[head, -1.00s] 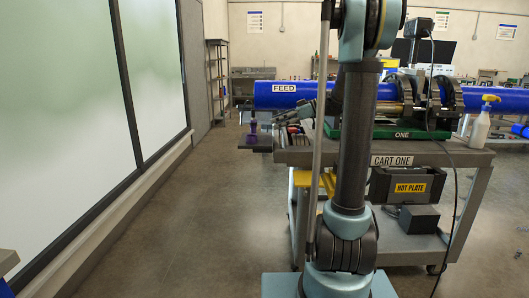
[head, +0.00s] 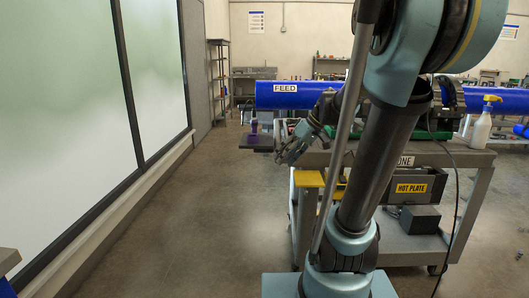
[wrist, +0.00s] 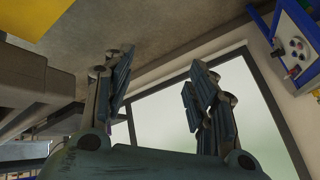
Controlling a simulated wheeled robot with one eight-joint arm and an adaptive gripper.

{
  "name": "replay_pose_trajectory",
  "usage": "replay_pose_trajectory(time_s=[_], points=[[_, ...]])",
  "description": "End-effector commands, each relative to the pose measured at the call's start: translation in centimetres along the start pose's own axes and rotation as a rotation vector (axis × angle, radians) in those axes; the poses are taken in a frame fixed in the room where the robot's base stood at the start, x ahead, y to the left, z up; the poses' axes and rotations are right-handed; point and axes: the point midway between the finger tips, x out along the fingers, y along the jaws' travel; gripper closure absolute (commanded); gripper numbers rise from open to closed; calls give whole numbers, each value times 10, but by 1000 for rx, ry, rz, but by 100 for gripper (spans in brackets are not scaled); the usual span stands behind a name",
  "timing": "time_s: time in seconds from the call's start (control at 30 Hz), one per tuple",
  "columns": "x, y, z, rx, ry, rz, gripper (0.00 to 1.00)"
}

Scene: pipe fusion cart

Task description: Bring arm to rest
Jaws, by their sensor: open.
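My gripper (head: 292,148) is open and empty in the head view, beside the left end of the cart (head: 400,160) and near its small side shelf. In the wrist view its fingers (wrist: 160,98) are spread apart with nothing between them. My arm stands in front of the cart in the head view, leaning to the upper right, and hides part of the cart and the machine on it.
The blue pipe (head: 300,95) marked FEED lies across the cart top. A purple item (head: 254,126) stands on the side shelf (head: 257,142). A hot plate box (head: 413,187) sits below. The floor (head: 200,220) at left is clear.

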Motion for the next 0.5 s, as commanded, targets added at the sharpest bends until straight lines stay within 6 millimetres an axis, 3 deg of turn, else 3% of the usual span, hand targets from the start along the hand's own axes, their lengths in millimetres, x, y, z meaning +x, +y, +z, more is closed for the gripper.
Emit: replay_pose_trajectory(time_s=[0.2,0.5], points=[[7,-13,67,167,-91,125,48],[16,-17,157,387,-169,329,48]])
